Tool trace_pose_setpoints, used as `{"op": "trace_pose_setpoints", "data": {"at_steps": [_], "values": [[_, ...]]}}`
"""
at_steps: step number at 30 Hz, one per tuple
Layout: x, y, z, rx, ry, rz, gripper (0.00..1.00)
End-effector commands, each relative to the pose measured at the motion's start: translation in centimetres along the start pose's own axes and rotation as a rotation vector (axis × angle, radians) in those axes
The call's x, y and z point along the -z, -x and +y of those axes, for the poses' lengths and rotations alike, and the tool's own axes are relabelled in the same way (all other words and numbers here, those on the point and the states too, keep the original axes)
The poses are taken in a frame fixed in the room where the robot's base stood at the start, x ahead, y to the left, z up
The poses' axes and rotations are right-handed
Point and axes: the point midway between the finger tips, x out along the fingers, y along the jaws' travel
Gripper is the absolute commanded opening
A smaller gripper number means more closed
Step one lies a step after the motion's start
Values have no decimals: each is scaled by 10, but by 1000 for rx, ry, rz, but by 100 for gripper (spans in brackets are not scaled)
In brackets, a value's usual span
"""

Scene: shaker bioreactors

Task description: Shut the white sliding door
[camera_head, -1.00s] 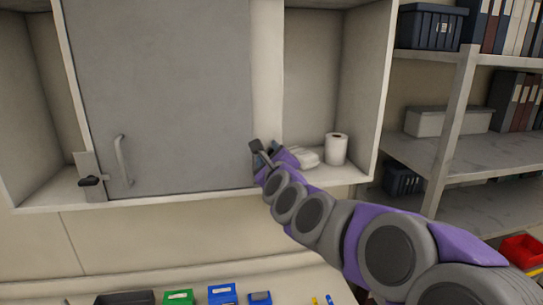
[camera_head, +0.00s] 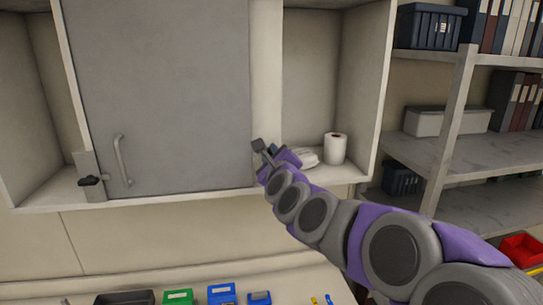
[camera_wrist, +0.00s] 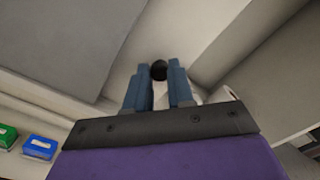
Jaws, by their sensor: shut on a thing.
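The white sliding door (camera_head: 266,80) shows as a narrow pale upright strip beside the right edge of a grey door panel (camera_head: 165,90). The grey panel seems to cover the rest of it. My gripper (camera_head: 268,155) is at the strip's lower part. In the wrist view, the two blue fingers of my gripper (camera_wrist: 158,84) are on either side of a dark round knob (camera_wrist: 158,70) in front of the pale door surface (camera_wrist: 128,68). The gripper is shut on this knob. In the head view, my gripper partly hides the grip point.
Right of the strip, the cabinet is open, with a white paper roll (camera_head: 335,148) and a white item (camera_head: 304,158) near my gripper. The grey panel has a bar handle (camera_head: 122,160); a black lever (camera_head: 90,181) is at its lower left. Shelving (camera_head: 450,150) stands right.

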Motion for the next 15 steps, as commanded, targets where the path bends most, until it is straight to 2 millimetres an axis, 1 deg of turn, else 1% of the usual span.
{"op": "trace_pose_setpoints", "data": {"at_steps": [4, 8, 11, 15], "values": [[6, 0, -4, 0, 0, -1, 0], [22, -1, -17, 1, -2, 0, 0], [40, -1, -34, 3, -4, 1, 0], [74, 0, -66, 5, -8, 2, 0]]}}
